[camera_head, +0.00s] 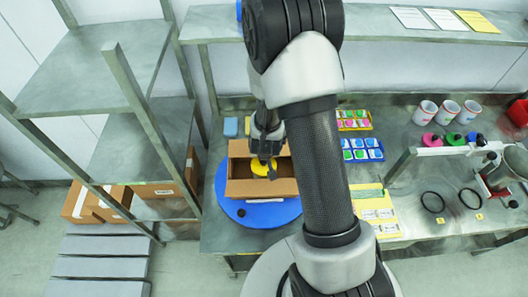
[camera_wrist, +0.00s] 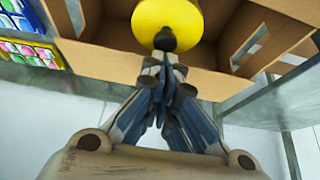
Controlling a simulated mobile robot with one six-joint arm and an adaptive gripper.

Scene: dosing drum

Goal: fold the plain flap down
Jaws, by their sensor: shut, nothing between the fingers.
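An open cardboard box (camera_head: 262,188) sits on a round blue plate (camera_head: 232,208) in the head view. My gripper (camera_head: 268,158) reaches down over the box's opening, its fingers together and empty. In the wrist view the closed fingertips (camera_wrist: 165,42) overlap the edge of a yellow round thing (camera_wrist: 168,15); I cannot tell whether they touch it. The yellow thing also shows inside the box in the head view (camera_head: 260,168). The wrist view shows brown cardboard (camera_wrist: 100,50) around it, with cut-out openings at the right. Which panel is the plain flap is unclear, and my arm hides part of the box.
Trays of coloured pieces (camera_head: 362,150) and a yellow sheet (camera_head: 378,212) lie right of the box. Several white cups (camera_head: 448,112) and a stand with rings (camera_head: 433,201) are farther right. A metal shelf rack (camera_head: 130,90) stands left.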

